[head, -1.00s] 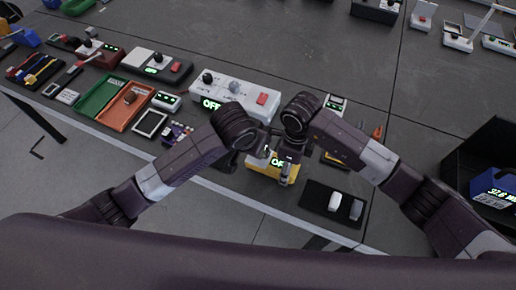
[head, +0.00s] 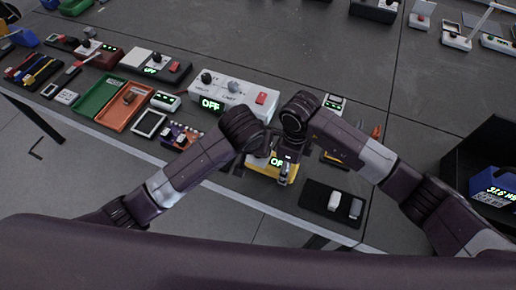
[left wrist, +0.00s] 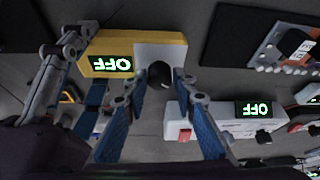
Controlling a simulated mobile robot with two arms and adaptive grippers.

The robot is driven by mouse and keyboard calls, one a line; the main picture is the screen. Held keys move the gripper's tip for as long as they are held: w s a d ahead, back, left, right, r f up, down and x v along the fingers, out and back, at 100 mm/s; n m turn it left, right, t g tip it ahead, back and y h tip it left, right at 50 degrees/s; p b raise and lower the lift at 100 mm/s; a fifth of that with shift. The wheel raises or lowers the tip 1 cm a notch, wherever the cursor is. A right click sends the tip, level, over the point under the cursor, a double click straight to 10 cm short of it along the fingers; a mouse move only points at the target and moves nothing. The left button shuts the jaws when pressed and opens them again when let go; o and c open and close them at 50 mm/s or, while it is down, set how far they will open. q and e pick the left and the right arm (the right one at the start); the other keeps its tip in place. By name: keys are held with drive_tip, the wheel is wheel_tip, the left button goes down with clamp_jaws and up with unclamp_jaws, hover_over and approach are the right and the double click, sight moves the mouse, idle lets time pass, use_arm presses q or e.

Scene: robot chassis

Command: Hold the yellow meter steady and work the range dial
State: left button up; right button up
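The yellow meter (head: 264,169) sits at the bench's front edge, its green display reading OFF. In the left wrist view the meter (left wrist: 165,39) shows a yellow part with the display and a grey part with a black dial (left wrist: 160,72). My left gripper (left wrist: 160,88) is open, its blue-padded fingers apart on either side of the dial. I cannot tell whether they touch it. In the head view my left forearm hides it. My right gripper (head: 287,170) is at the meter's right end, one finger in front. Whether its fingers are closed on the meter is unclear.
A white unit (head: 235,93) with a red button and OFF display stands just behind my left wrist. Orange and green trays (head: 122,108) lie left. A blue device (head: 495,184) sits far right.

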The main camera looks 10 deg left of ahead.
use_arm(q)
drive_tip(key=shift+o, duration=1.4)
drive_tip(key=shift+r, duration=0.1)
drive_tip(key=v, duration=1.1)
drive_tip(key=shift+s+r, duration=0.2)
drive_tip(key=shift+r, duration=0.15)
use_arm(e)
drive_tip(key=o, duration=1.4)
